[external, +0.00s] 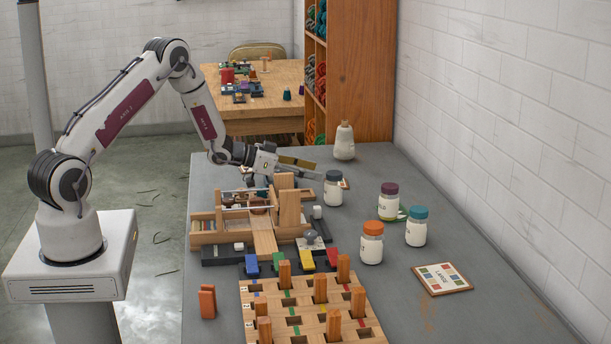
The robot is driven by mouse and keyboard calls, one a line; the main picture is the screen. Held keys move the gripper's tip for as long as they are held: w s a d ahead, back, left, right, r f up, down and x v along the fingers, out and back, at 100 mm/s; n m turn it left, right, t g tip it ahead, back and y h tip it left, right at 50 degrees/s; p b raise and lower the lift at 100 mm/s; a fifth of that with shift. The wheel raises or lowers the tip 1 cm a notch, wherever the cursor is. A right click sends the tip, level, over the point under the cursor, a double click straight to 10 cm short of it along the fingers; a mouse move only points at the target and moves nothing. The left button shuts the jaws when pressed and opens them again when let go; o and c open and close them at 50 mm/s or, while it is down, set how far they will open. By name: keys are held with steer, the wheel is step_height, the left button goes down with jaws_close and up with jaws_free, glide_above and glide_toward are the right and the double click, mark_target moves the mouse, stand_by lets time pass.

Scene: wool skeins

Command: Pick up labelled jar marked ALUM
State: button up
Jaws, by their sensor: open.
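Several white jars stand on the grey table: one with a dark slate lid (333,189), one with a purple lid (388,203), one with an orange lid (372,243) and one with a teal lid (416,227). Their labels are too small to read, so I cannot tell which is marked ALUM. My gripper (303,170) is open, over the far part of the table, just left of the slate-lidded jar and apart from the other jars. Its fingers point right, towards that jar; whether they touch it is unclear.
A wooden loom-like frame (264,235) stands below my gripper. A pegged wooden board (275,312) lies in front. A pale bottle (344,141) stands at the back. The table's right front is clear.

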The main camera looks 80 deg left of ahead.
mark_target(336, 173)
steer(key=shift+x, duration=1.3)
steer(key=shift+w, duration=0.1)
steer(key=shift+d+x, duration=0.15)
steer(key=shift+x, duration=1.1)
steer(key=shift+d+x, duration=0.1)
steer(key=shift+x, duration=1.15)
steer(key=shift+f, duration=0.1)
steer(key=c, duration=1.4)
